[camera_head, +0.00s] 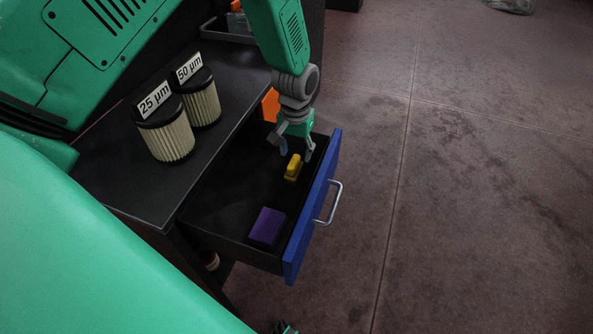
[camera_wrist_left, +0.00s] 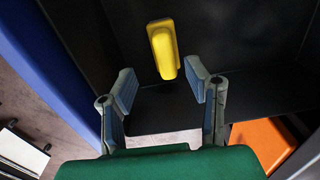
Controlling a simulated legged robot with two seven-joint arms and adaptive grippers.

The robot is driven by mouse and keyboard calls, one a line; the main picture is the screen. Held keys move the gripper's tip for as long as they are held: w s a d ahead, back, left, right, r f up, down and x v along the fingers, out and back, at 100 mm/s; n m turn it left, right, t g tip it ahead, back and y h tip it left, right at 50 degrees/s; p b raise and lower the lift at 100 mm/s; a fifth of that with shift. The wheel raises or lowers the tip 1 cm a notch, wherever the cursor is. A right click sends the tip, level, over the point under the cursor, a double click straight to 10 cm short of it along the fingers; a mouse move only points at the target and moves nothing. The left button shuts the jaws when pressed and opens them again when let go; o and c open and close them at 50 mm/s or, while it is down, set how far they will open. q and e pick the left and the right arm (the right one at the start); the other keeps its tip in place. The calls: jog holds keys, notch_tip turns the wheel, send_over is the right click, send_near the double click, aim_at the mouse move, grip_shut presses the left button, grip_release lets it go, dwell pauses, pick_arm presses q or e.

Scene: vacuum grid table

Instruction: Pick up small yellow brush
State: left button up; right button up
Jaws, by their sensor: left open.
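The small yellow brush (camera_head: 293,168) lies in the open drawer (camera_head: 225,211), near its blue front. In the left wrist view the yellow brush (camera_wrist_left: 163,50) lies on the dark drawer floor, just beyond the fingertips and roughly in line with the gap between them. My left gripper (camera_head: 296,154) is over the drawer, pointing down, with its fingers apart around the brush's far end in the picture. The left gripper (camera_wrist_left: 160,88) also shows open and empty in the wrist view. I cannot tell its exact height above the brush.
A purple block (camera_head: 267,227) lies in the drawer's near end. An orange object (camera_head: 270,105) is at its far end. The blue drawer front (camera_head: 313,210) with its handle stands close beside the gripper. Two labelled filters (camera_head: 165,137) stand on the cabinet top.

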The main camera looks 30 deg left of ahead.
aim_at(295, 161)
pick_arm(q)
jog(key=f, duration=0.4)
jog(key=shift+a+f, duration=0.2)
jog(key=shift+a, duration=0.2)
jog(key=shift+a+f, duration=0.3)
jog(key=shift+f, duration=0.05)
jog(key=shift+d+r, duration=0.15)
jog(key=shift+d, duration=0.05)
jog(key=shift+c, duration=0.8)
jog(key=shift+d, duration=0.2)
jog(key=c, duration=0.7)
jog(key=shift+d+r, duration=0.1)
jog(key=shift+d, duration=0.05)
grip_shut()
